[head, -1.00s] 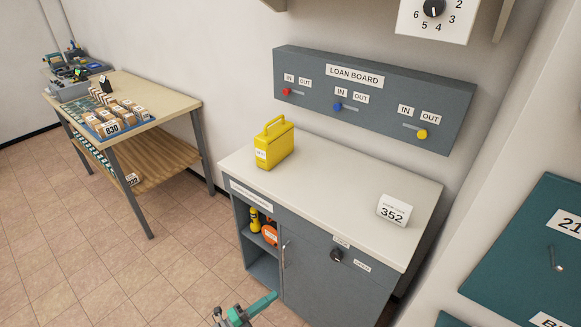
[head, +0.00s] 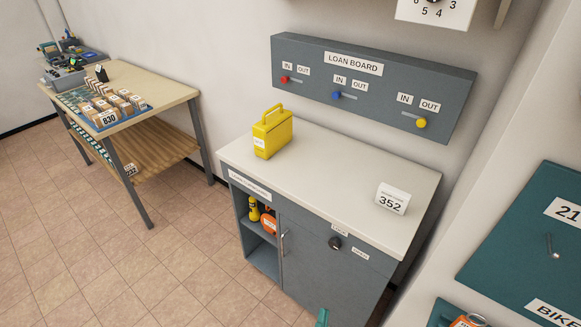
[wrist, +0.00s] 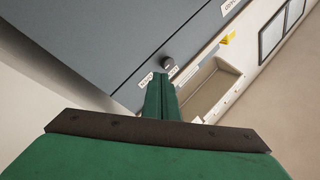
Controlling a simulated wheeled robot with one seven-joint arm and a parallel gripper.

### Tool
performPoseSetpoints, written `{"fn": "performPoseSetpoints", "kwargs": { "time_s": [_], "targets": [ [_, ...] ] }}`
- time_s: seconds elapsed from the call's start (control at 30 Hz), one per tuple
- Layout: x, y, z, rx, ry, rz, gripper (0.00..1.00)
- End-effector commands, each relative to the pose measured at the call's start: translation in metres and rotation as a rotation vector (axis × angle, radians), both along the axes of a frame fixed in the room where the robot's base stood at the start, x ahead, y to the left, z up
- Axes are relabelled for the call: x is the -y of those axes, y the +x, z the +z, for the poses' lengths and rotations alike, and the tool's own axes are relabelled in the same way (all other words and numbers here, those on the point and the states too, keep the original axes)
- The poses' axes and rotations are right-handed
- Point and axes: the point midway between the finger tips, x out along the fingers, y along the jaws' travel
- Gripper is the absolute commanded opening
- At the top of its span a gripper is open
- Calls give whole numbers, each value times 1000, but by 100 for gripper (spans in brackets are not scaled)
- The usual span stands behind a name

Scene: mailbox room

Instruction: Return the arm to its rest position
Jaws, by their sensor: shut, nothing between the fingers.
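My gripper (wrist: 162,98) shows in the wrist view as two green fingers pressed together, with nothing between them. It points towards a grey panel (wrist: 110,45) that bears a dark round knob (wrist: 168,62). In the head view only a small teal tip of my arm (head: 322,318) shows at the bottom edge, in front of the grey cabinet (head: 330,285). The rest of the arm is out of the head view.
A yellow case (head: 272,133) and a white 352 sign (head: 391,198) stand on the cabinet's pale top (head: 330,170). The loan board (head: 370,85) hangs above. A wooden table (head: 165,85) with boxes stands at the left. Teal panels (head: 510,260) are at the right. Tiled floor lies open at the left.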

Motion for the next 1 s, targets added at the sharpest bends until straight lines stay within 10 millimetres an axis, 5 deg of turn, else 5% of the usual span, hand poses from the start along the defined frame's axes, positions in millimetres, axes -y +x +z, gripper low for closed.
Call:
{"fn": "performPoseSetpoints", "kwargs": {
  "time_s": [0.6, 0.8, 1.0],
  "targets": [
    [-56, -186, 76, -371, -443, 169, 0],
    [-80, -232, 117, -495, -556, 193, 0],
    [-94, -258, 153, -588, -632, 199, 0]
  ]
}}
